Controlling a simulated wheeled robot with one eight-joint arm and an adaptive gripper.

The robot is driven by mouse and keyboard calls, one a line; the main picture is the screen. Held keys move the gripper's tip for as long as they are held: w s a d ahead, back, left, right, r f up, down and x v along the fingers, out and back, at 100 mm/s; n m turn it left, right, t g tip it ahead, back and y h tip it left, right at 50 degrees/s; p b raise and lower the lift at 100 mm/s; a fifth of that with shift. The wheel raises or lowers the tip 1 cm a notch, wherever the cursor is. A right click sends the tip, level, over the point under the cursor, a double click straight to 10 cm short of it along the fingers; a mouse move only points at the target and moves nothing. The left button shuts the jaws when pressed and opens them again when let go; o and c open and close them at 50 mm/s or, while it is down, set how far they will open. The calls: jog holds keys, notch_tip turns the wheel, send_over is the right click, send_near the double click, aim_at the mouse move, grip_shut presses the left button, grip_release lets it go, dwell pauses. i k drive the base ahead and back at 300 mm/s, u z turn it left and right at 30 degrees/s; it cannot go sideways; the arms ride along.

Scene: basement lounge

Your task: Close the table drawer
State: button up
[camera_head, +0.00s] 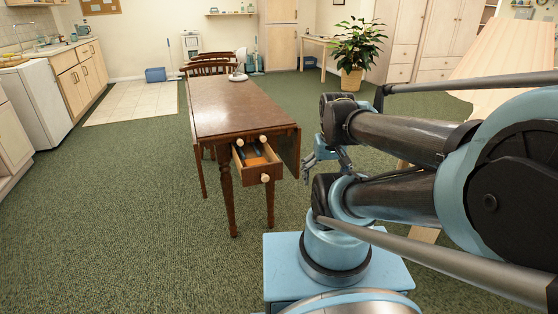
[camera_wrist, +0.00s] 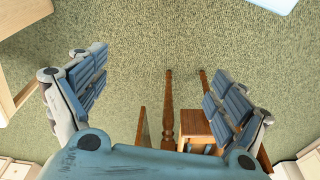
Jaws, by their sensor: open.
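The brown wooden table (camera_head: 225,100) stands left of my arm in the head view. Its end drawer (camera_head: 264,177) is pulled out, with round pale knobs and some dark blue items inside. My gripper (camera_head: 328,158) is to the right of the drawer, apart from it. In the wrist view, my gripper (camera_wrist: 160,88) has its two fingers spread wide with nothing between them but carpet and table legs. A wooden part that looks like the drawer (camera_wrist: 194,126) shows beside the right finger, partly hidden by the finger and palm.
A drop leaf (camera_head: 288,152) hangs on the table's right side. A small light object (camera_head: 238,76) sits on the far tabletop, near chairs (camera_head: 208,68). A potted plant (camera_head: 357,50) stands at the back right. The green carpet (camera_head: 130,200) left of the table is clear.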

aim_at(253, 176)
jog(key=k, duration=1)
jog(key=u, duration=1.6)
jog(key=i, duration=0.75)
jog(key=z, duration=0.6)
